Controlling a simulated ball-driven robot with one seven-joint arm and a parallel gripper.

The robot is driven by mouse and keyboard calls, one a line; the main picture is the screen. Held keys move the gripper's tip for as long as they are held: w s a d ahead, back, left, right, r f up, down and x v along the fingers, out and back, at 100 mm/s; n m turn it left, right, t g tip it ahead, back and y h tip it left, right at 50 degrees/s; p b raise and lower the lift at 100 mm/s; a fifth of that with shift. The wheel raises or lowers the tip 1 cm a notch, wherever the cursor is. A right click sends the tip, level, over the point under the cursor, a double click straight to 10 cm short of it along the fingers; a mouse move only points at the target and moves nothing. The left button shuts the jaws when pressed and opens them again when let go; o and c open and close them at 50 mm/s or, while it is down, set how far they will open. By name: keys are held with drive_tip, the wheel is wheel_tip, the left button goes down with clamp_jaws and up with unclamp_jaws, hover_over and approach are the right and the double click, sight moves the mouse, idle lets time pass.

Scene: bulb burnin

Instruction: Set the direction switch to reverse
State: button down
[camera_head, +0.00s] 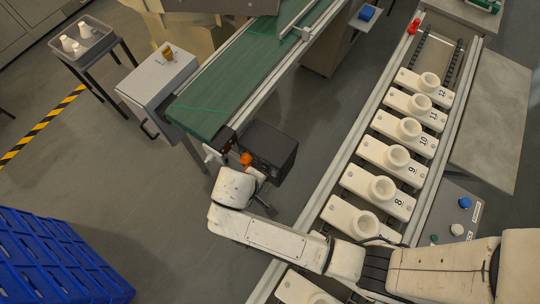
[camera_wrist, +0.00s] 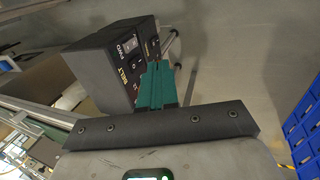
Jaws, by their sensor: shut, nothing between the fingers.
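A dark control box (camera_head: 270,146) stands beside the near end of the green belt. In the wrist view the box (camera_wrist: 92,70) fills the upper left, its labelled face seen at a slant. My gripper (camera_wrist: 157,66) has teal fingers, shut and empty, with the tips close in front of the box's labelled face. Contact cannot be told. In the head view my wrist hides the fingers.
A green conveyor belt (camera_head: 220,95) runs up from the box. An orange part (camera_head: 246,158) shows between my wrist and the box. A second line with numbered white holders (camera_head: 378,187) lies to the right. Blue crates (camera_head: 55,262) stand lower left. Open floor lies between.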

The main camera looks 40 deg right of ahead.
sight(274, 174)
drive_tip(key=w+d+f, duration=0.2)
drive_tip(key=d+f, duration=0.4)
drive_tip(key=f, duration=0.3)
drive_tip(key=shift+d+f, duration=0.3)
drive_tip(key=shift+d, duration=0.05)
drive_tip(key=shift+w+d+f, duration=0.1)
drive_tip(key=shift+w+d, duration=0.05)
drive_tip(key=shift+d, duration=0.1)
drive_tip(key=shift+r+p, duration=0.75)
drive_tip(key=shift+r, duration=0.1)
